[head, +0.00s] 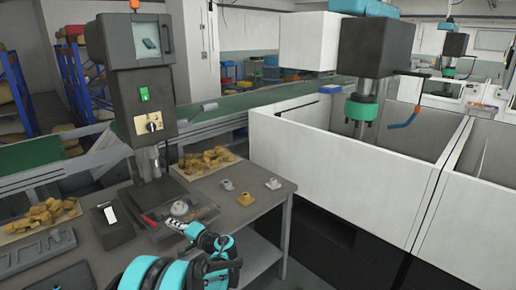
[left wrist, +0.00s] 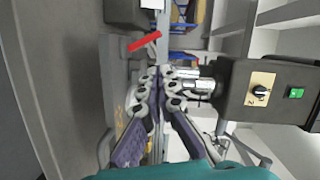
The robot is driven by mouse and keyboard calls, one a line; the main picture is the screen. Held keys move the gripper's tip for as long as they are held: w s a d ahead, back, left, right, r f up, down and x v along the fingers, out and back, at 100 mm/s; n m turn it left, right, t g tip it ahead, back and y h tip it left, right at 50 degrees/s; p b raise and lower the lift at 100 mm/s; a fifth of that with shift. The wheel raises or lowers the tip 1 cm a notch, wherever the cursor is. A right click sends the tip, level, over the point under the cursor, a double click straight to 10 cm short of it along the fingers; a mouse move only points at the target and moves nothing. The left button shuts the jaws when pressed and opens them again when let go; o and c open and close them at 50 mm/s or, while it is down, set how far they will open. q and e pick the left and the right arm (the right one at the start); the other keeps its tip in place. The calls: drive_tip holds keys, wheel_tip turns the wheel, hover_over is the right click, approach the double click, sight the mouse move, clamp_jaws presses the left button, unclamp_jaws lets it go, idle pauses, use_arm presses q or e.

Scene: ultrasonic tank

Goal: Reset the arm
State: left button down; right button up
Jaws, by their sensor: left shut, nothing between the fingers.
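My left gripper (head: 174,223) is in the head view, low over the grey workbench (head: 262,205), near the base of the dark machine (head: 143,100). Its arm is teal and black and comes in from the bottom. In the left wrist view its two fingers (left wrist: 158,72) come together at the tips, with nothing held between them. My right gripper is in neither view.
Small metal-coloured parts (head: 245,198) and (head: 273,183) lie on the bench right of my gripper. Yellow-brown pieces (head: 205,160) lie in a tray behind, and more (head: 45,212) at left. A white-walled tank (head: 340,170) stands at right. A green conveyor (head: 245,102) runs behind.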

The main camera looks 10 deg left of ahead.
use_arm(q)
drive_tip(key=s+d+r+h, duration=0.1)
drive_tip(key=s+d+h, duration=0.15)
drive_tip(key=s, duration=0.25)
drive_tip(key=s+d+r+n+g+h, duration=0.1)
drive_tip(key=s+d+h, duration=0.15)
drive_tip(key=s, duration=0.35)
drive_tip(key=s+d+r+h, duration=0.1)
drive_tip(key=s+d+h, duration=0.15)
drive_tip(key=s, duration=0.25)
drive_tip(key=s+d+f+n+h, duration=0.1)
drive_tip(key=s+d+f+h, duration=0.1)
drive_tip(key=s+d, duration=0.4)
drive_tip(key=s+d+f+h, duration=0.2)
drive_tip(key=s+d+h, duration=0.3)
drive_tip(key=s, duration=0.6)
drive_tip(key=shift+s+d+f+n+t, duration=0.3)
drive_tip(key=shift+s+d+f+n, duration=0.1)
drive_tip(key=shift+d, duration=0.3)
